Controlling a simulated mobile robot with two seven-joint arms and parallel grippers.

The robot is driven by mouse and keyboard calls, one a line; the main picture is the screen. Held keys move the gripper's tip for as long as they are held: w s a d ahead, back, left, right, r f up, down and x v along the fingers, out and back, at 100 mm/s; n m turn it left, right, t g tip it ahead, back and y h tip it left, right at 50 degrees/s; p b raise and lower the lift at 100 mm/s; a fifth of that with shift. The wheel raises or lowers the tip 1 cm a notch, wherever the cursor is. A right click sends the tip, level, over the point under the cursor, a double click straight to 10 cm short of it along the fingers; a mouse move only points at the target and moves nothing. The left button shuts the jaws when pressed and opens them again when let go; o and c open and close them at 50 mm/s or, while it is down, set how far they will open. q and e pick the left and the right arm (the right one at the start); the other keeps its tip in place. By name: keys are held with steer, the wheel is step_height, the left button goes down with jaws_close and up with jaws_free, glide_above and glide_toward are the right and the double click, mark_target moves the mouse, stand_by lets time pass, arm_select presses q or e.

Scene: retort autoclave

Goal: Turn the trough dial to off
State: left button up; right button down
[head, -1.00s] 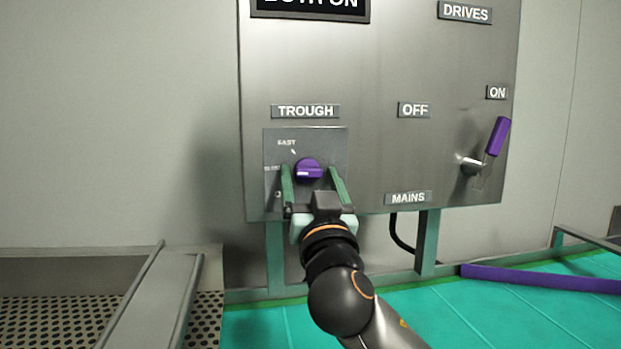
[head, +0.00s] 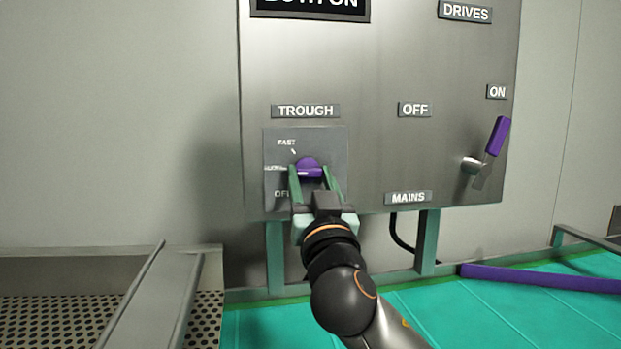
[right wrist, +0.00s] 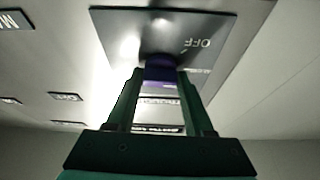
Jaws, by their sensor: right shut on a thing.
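The trough dial (head: 308,163) is a purple knob on a grey plate (head: 333,142) below the TROUGH label (head: 306,111). The plate carries the marks FAST at the top, a partly hidden middle mark, and OFF at the lower left, partly covered by a finger. My right gripper (head: 311,170) is shut on the dial, with one green finger on each side. In the right wrist view the dial (right wrist: 160,72) shows dark purple between the fingertips, and OFF is readable on the plate (right wrist: 215,28). My left gripper is in neither view.
To the right on the same panel (head: 375,65) is a purple-handled lever (head: 497,136) by the ON label, with OFF and MAINS labels nearby. A perforated tray (head: 60,320) lies at lower left. A green surface (head: 500,300) with a purple bar (head: 540,278) lies at lower right.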

steer(key=shift+n, duration=0.4)
steer(key=n+y+p, duration=0.1)
steer(key=n, duration=0.1)
steer(key=n+y+p, duration=0.1)
steer(key=n, duration=0.1)
steer(key=n+g+y+p, duration=0.1)
steer(key=n, duration=0.1)
steer(key=shift+d+r+n+y, duration=0.2)
steer(key=shift+d+n+y, duration=0.05)
steer(key=shift+n+y, duration=0.15)
steer(key=shift+n+g+y+p, duration=0.4)
steer(key=shift+n+g+y, duration=0.1)
steer(key=shift+n, duration=0.7)
steer(key=shift+n+g+y, duration=0.5)
steer(key=shift+n+g, duration=0.1)
steer(key=shift+n, duration=1.2)
steer(key=shift+c, duration=1.4)
jaws_free()
steer(key=shift+f, duration=0.1)
